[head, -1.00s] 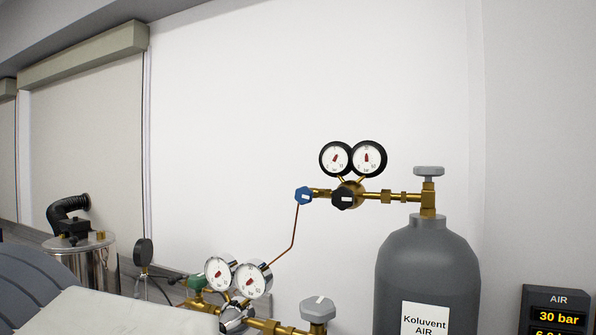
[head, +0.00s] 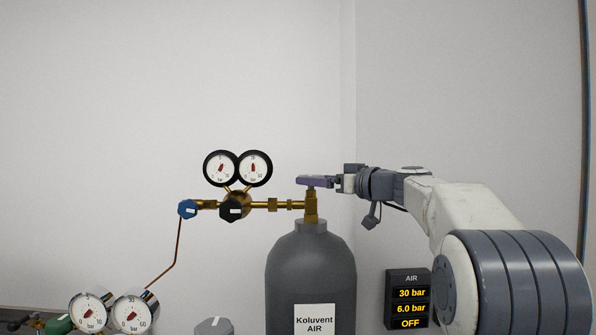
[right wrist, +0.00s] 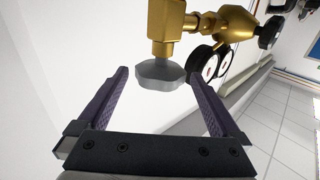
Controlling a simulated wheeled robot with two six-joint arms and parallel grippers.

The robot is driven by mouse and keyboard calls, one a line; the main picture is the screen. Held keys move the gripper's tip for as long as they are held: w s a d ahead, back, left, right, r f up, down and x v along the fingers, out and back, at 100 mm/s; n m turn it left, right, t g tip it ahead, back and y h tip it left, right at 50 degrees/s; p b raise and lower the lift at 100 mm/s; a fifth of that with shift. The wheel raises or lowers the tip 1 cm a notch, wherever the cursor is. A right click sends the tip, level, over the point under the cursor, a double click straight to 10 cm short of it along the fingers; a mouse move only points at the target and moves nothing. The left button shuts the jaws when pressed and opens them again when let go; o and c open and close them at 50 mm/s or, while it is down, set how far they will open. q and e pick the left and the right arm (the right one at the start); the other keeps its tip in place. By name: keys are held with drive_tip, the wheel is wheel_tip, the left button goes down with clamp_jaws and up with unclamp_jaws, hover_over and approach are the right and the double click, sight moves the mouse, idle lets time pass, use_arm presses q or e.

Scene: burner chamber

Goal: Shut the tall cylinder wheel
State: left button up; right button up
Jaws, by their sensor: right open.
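The tall grey cylinder (head: 310,275), labelled Koluvent AIR, stands upright with a brass valve (head: 311,207) on top. Its grey handwheel (right wrist: 160,76) shows in the right wrist view, between the tips of my right gripper's two purple fingers. In the head view, the fingers of my right gripper (head: 316,181) reach in from the right at the wheel's height and hide most of it. My right gripper is open, with a gap visible on each side of the wheel. My left gripper is in neither view.
Two round gauges (head: 238,168), a black knob (head: 232,210) and a blue knob (head: 187,209) sit left of the valve. An AIR display (head: 408,299) reads 30 bar, 6.0 bar, OFF. A shorter wheel (head: 214,326) and more gauges (head: 112,310) are lower left.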

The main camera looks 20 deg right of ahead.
drive_tip(key=p+x, duration=0.2)
drive_tip(key=x, duration=0.2)
drive_tip(key=shift+w+r, duration=0.15)
drive_tip(key=shift+r, duration=0.05)
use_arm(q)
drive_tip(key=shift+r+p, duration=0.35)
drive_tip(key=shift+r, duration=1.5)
use_arm(e)
drive_tip(key=shift+w+a+f, duration=0.2)
drive_tip(key=shift+w+a, duration=0.1)
drive_tip(key=shift+w, duration=0.25)
